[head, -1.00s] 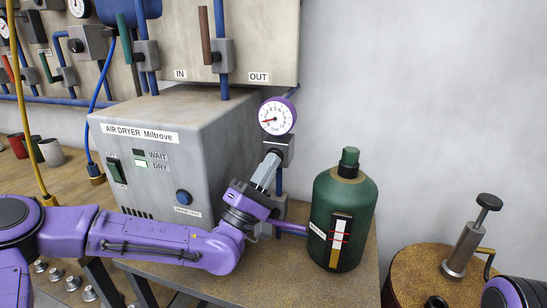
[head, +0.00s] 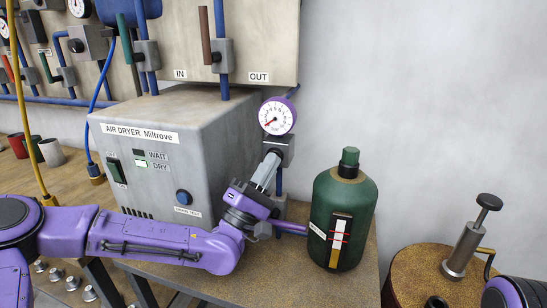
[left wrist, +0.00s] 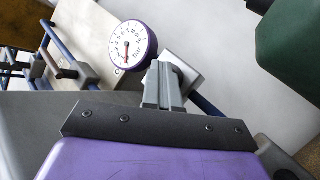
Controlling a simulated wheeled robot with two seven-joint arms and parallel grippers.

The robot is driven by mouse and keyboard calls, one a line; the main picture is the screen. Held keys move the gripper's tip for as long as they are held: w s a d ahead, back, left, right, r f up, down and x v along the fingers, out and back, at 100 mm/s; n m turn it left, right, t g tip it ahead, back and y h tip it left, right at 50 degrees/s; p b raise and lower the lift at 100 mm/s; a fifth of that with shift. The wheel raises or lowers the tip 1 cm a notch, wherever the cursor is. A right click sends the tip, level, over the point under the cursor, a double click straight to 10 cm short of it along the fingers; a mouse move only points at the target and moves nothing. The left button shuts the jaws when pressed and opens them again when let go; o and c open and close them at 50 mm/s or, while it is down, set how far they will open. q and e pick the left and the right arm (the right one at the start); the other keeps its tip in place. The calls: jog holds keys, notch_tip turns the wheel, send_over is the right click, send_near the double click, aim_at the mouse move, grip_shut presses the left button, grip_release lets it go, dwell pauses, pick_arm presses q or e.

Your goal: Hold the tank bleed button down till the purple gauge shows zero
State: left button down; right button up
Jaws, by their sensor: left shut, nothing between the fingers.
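The purple-rimmed gauge (head: 277,116) stands above a grey valve block (head: 285,148) right of the air dryer. Its red needle points down and left, near the low end of the scale; I cannot read the exact figure. The gauge also shows in the left wrist view (left wrist: 133,45), above the gripper fingers. My left gripper (head: 271,160) is shut and empty, with its fingertips up against the front of the block. It also shows in the left wrist view (left wrist: 163,78). The bleed button is hidden at the fingertips. My right gripper is out of view.
The air dryer (head: 215,120), with its DRY lamp lit, stands left of the gripper. A green tank (head: 325,205) stands close on the right. A rusty drum (head: 415,268) with a hand pump (head: 465,245) is at lower right. Cups (head: 52,152) sit at far left.

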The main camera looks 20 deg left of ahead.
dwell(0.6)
pick_arm(q)
jog(key=shift+s, duration=0.85)
jog(key=s+b, duration=0.1)
jog(key=s, duration=0.4)
jog(key=shift+a, duration=0.1)
